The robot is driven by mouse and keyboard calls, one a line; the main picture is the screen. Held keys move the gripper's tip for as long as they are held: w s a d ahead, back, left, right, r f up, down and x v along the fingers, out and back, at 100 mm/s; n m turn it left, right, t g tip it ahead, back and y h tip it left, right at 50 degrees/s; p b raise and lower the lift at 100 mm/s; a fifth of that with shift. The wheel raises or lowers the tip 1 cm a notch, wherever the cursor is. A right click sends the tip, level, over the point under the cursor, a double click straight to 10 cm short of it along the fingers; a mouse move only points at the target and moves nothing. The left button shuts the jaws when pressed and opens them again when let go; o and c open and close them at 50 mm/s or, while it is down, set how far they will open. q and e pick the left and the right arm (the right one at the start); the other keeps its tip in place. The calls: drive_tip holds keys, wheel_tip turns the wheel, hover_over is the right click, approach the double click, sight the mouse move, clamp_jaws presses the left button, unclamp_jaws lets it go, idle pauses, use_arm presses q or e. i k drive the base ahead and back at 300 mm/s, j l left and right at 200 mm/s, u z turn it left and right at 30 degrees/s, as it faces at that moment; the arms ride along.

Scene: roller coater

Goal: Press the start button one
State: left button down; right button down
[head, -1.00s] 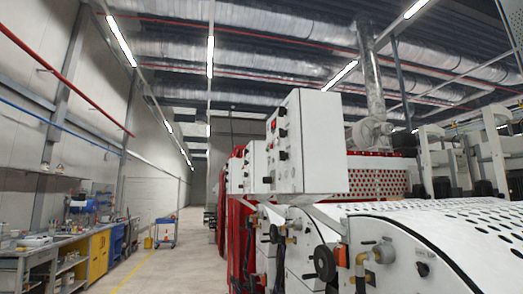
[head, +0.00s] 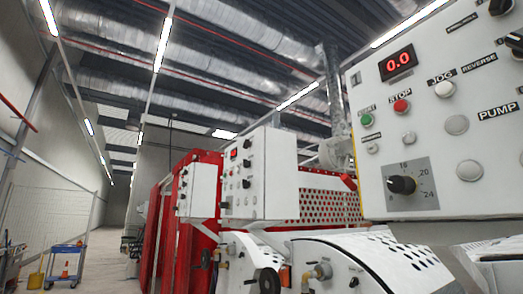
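A white control panel (head: 440,140) fills the right side of the head view, close to me. The green start button (head: 367,120) is near its left edge, under a small label. The red stop button (head: 401,106) is just right of it. A red display (head: 397,63) above reads 0.0. A second, smaller control box (head: 258,172) stands farther off with its own display and knobs; its labels are too small to read. Neither of my grippers is in view.
A black rotary knob (head: 402,185) sticks out below the buttons. White machine housings (head: 345,262) and red perforated guards (head: 325,207) stand beyond the panel. A blue cart (head: 66,262) stands at the far left, with open floor (head: 105,262) beside it.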

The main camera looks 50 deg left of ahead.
sight(365, 120)
drive_tip(key=j, duration=0.75)
drive_tip(key=k+j, duration=0.15)
drive_tip(key=j, duration=0.55)
